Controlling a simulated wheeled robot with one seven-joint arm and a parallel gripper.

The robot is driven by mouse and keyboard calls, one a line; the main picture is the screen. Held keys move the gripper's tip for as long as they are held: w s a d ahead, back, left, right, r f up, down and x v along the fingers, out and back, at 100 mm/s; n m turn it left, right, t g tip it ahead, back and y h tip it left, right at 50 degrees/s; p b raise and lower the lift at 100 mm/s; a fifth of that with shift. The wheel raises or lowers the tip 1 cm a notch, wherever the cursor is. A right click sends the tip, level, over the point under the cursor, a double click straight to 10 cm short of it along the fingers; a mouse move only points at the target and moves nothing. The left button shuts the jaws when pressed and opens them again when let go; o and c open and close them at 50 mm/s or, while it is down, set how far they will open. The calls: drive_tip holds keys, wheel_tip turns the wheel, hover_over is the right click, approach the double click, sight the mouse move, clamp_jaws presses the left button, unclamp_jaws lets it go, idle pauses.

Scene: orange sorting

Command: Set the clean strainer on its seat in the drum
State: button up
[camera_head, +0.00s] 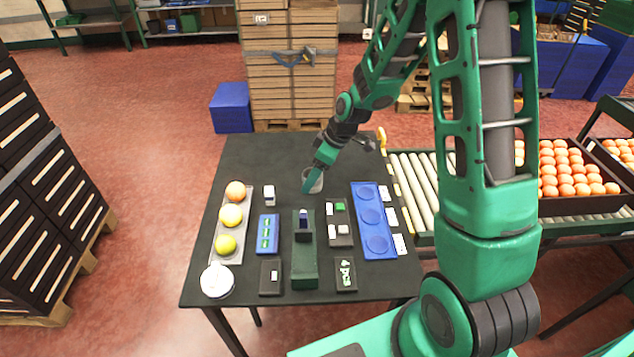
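My gripper (308,186) points down at the far middle part of the black table, its green tip in front of a small grey cup-like vessel (316,183). The tip hides part of the vessel. I cannot tell whether they touch, or whether the fingers are open or shut. A white round, dish-like thing (217,281) sits at the table's near left corner. At this size I cannot tell for sure which of these is the strainer or the drum, and no seat can be made out.
The black table (250,158) also holds a grey tray (221,260) with three fruits, a blue tray (380,246) with round recesses, a dark green stand (304,268) and small blocks. A roller conveyor (412,190) and orange crates lie right. The table's far left is clear.

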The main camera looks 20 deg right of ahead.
drive_tip(key=shift+w+a+f, duration=0.15)
drive_tip(key=shift+a+f, duration=0.05)
drive_tip(key=shift+f, duration=0.4)
drive_tip(key=c, duration=1.2)
drive_tip(key=shift+r, duration=0.1)
